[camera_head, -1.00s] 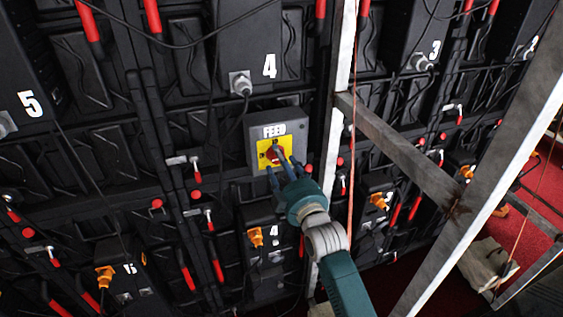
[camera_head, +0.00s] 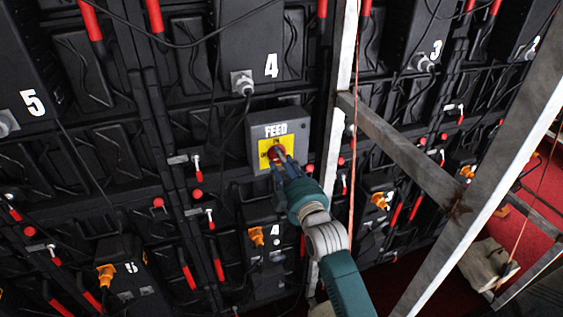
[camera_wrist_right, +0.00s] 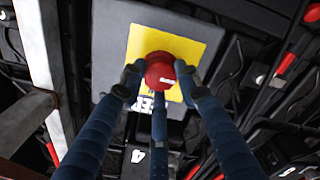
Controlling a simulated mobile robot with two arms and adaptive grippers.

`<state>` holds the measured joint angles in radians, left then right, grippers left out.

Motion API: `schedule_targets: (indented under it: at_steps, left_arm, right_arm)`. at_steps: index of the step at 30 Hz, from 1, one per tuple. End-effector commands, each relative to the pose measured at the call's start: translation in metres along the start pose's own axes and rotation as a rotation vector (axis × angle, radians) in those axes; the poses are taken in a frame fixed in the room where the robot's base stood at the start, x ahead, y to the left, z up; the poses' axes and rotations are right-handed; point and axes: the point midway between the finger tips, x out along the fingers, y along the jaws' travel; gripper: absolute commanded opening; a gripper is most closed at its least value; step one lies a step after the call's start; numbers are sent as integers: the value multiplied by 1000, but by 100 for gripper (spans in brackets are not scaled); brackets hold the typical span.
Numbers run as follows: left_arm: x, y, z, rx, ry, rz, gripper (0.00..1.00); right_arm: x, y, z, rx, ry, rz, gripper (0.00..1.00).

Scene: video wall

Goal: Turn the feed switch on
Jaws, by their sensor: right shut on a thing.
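The feed switch is a grey box (camera_head: 290,121) marked FEED on the black wall, below the large 4. It has a yellow plate (camera_head: 264,162) with a round red knob (camera_head: 276,154) on it. In the right wrist view the red knob (camera_wrist_right: 160,70) shows in front of the yellow plate (camera_wrist_right: 203,50), with a small white mark on its face. My right gripper (camera_head: 280,163) is at the knob, and its blue fingers (camera_wrist_right: 160,85) are closed around it from several sides. The knob's far side is hidden. My left gripper is not in view.
A metal frame upright (camera_head: 340,90) stands just right of the switch box, with a crossbar (camera_head: 405,155) running to a thicker slanted beam (camera_head: 480,165). Cables (camera_head: 190,45) hang across the black panels. Orange plugs (camera_head: 257,236) and red handles (camera_head: 217,269) sit lower down.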

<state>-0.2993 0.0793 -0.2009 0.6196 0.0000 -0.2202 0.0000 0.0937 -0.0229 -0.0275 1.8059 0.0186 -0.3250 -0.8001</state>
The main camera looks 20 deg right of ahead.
Motion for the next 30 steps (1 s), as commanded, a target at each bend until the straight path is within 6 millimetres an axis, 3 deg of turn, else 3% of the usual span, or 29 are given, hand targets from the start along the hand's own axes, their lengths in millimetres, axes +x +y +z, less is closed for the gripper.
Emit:
schedule_targets:
  at_steps: [14,30]
  left_arm:
    - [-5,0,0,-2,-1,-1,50]
    - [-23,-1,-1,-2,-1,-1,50]
  right_arm:
    - [-1,-5,8,100,-18,-11,6]
    - [-1,-8,8,580,-23,-9,6]
